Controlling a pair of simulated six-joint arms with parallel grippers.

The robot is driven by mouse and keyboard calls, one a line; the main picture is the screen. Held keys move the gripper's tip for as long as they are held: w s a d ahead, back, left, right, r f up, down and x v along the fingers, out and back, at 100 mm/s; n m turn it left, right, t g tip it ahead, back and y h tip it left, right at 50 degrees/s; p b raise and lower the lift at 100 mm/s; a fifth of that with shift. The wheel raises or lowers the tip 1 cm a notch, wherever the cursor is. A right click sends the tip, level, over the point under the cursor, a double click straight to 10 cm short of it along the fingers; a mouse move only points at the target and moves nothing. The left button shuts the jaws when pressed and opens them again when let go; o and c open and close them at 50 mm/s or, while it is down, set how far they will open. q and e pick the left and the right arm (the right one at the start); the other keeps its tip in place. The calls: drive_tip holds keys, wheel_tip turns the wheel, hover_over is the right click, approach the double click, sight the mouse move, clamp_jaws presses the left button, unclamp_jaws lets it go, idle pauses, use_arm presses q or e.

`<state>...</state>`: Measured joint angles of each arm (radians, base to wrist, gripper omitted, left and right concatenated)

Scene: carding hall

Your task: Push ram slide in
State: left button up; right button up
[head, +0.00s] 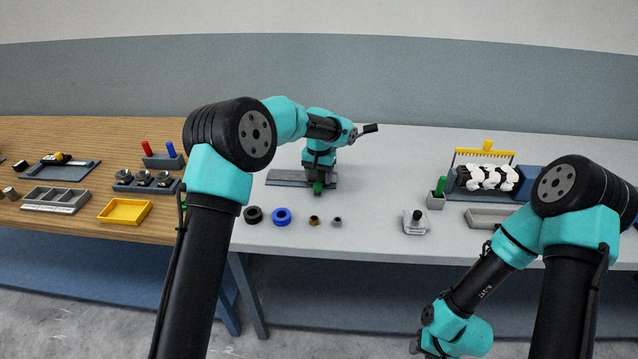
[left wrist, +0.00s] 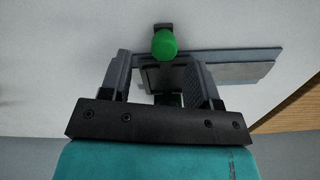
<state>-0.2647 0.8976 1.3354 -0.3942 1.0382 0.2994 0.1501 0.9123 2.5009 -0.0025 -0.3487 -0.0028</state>
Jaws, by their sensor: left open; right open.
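A flat grey slide unit (head: 285,178) lies on the pale bench, with a green knob (head: 318,188) at its near side. I take it to be the ram slide; its inner parts are hidden under my left gripper (head: 320,178). That gripper points down over the unit. In the left wrist view the gripper (left wrist: 159,66) is open, its two fingers on either side of a dark block. The grey plate (left wrist: 238,72) extends to the right there. A round green knob (left wrist: 164,43) shows just beyond the fingertips. I cannot tell whether the fingers touch anything. My right gripper is out of view.
Black (head: 253,215) and blue (head: 282,216) rings lie near the front edge, beside two small bushings. A grey block with a black knob (head: 416,222) and a yellow-combed fixture (head: 484,158) stand to the right. Trays and a yellow bin (head: 125,211) occupy the wooden bench.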

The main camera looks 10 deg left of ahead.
use_arm(q)
wheel_tip(320, 180, up, 13)
idle(0.3)
